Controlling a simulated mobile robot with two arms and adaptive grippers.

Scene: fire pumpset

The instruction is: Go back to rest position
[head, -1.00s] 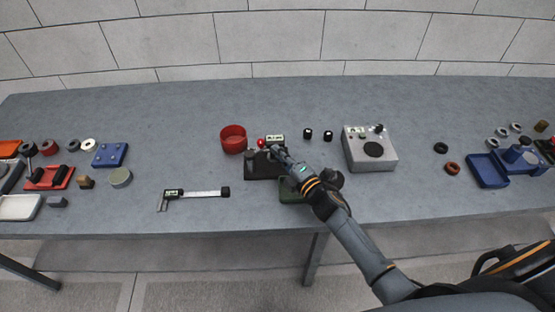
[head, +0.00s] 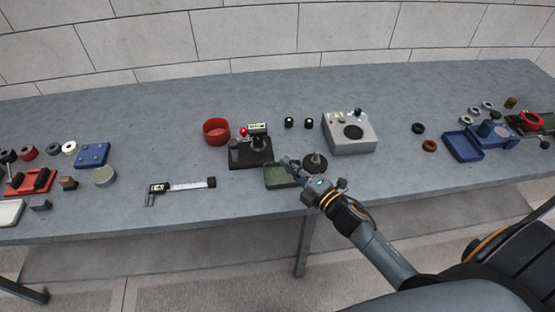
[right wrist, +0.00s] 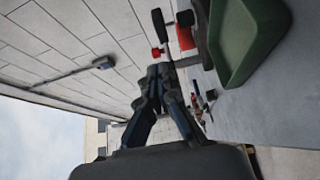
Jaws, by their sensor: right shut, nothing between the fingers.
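My right gripper (head: 286,162) is shut and empty, above the bench by the right edge of the green tray (head: 279,182). In the right wrist view the gripper's fingers (right wrist: 158,72) are closed together, and the green tray (right wrist: 250,40) is at the upper right. The black device with a red knob (head: 250,157) stands just behind and left of the gripper, apart from it. My left gripper is not in view.
The grey bench (head: 130,220) carries a red bowl (head: 216,131), a caliper (head: 180,187), a grey instrument box (head: 350,135) and a blue tray (head: 463,147). A dark round part (head: 315,163) is close to the right gripper.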

